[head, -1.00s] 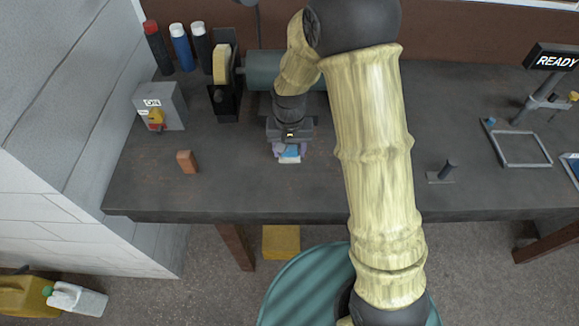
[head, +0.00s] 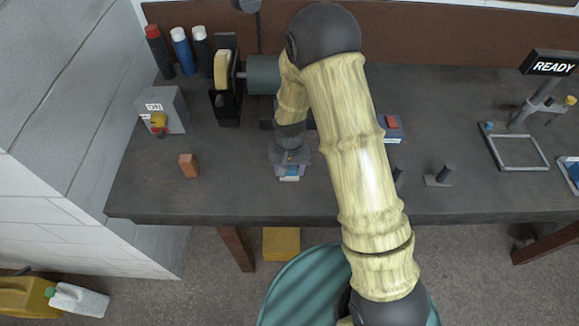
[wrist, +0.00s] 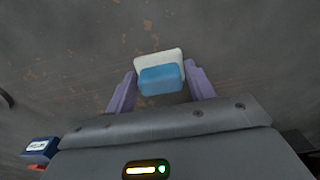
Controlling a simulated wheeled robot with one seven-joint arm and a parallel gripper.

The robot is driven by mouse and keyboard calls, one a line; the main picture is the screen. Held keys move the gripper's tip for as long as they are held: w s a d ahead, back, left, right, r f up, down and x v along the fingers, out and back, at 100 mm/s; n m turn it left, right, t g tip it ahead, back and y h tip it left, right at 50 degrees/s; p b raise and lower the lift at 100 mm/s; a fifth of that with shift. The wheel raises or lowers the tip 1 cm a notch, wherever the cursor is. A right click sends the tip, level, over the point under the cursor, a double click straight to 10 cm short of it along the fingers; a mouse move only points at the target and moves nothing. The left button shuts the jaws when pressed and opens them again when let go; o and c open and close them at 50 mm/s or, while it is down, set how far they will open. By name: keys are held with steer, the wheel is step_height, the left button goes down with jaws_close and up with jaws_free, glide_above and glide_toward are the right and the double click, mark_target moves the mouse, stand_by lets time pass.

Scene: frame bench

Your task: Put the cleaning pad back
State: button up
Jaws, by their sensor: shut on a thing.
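The cleaning pad (head: 290,173) is a small block, blue with a white layer. My gripper (head: 289,164) is shut on it over the front left-centre of the dark bench. In the wrist view the pad (wrist: 160,79) sits between the two purple fingers of my gripper (wrist: 161,73), the white part on its far side. Whether the pad touches the bench or hangs just above it, I cannot tell. A blue box with a red top (head: 391,127) sits right of my forearm; a blue box with a white label (wrist: 38,148) shows at the wrist view's lower left.
A switch box (head: 160,108) and an orange block (head: 188,165) stand on the left of the bench. A machine with a pale wheel (head: 222,70) and several bottles are behind. A short post (head: 440,175) and a grey frame (head: 517,152) are on the right.

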mark_target(290, 168)
steer(key=shift+f, duration=0.15)
steer(key=o, duration=0.9)
steer(key=shift+o, duration=0.2)
step_height(290, 168, up, 12)
steer(key=b, duration=0.2)
steer(key=shift+r+b, duration=0.2)
steer(key=shift+b, duration=0.1)
steer(key=shift+d, duration=0.1)
steer(key=s+d+r+t, duration=0.2)
steer(key=s+d+r, duration=0.3)
steer(key=s+d, duration=0.7)
steer(key=shift+s+d+r+t, duration=0.2)
steer(key=shift+d+t, duration=0.1)
steer(key=shift+d, duration=0.4)
